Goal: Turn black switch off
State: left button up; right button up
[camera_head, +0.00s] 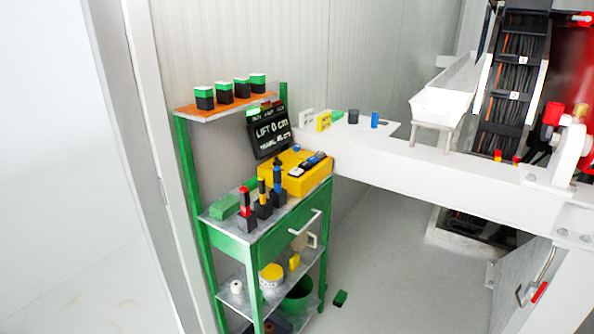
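No black switch can be made out for certain. A short black cylinder (353,116) stands on the plate on top of the white beam, next to a blue cylinder (375,119). A yellow box (297,182) on the green cart has small black and blue parts on its top, too small to tell apart. Neither of my grippers is in view.
The green cart (243,248) stands by the wall, with black-based tools, a dark display (268,130) and lower shelves. The white beam (440,176) runs right from it towards red machinery (567,62).

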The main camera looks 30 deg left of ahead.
aim_at(277, 161)
jog(key=i+l+u, duration=0.2)
jog(key=i, duration=0.2)
jog(key=i+l+u, duration=0.15)
jog(key=i, duration=0.25)
jog(key=l, duration=0.1)
